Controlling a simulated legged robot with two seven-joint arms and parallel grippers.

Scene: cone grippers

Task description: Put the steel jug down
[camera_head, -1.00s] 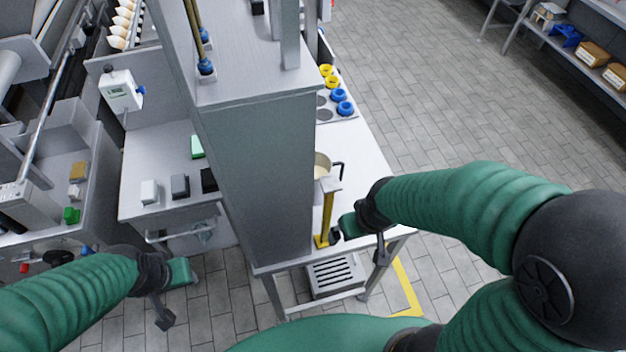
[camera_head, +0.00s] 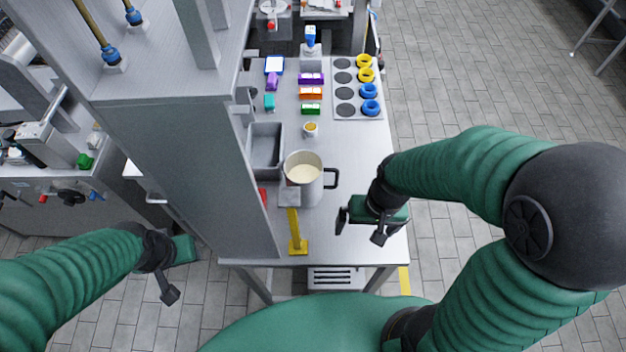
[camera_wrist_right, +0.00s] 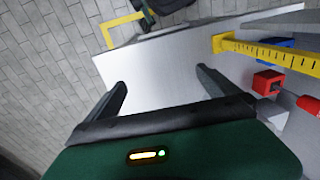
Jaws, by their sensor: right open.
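The steel jug (camera_head: 302,181) stands upright on the steel table in the head view, with pale liquid inside and a black handle on its right side. My right gripper (camera_head: 357,222) is open and empty, to the right of and nearer than the jug, apart from it. In the right wrist view its two fingers (camera_wrist_right: 160,92) are spread over bare tabletop, and the jug is not seen there. My left gripper (camera_head: 182,268) is low at the left, away from the table; its jaws are too unclear to judge.
A yellow post (camera_head: 294,228) stands in front of the jug; it also shows in the wrist view (camera_wrist_right: 265,52). A grey tray (camera_head: 266,150) is left of the jug, and a small cup (camera_head: 310,129) behind it. A tall steel column (camera_head: 190,150) blocks the left. The table's right front is clear.

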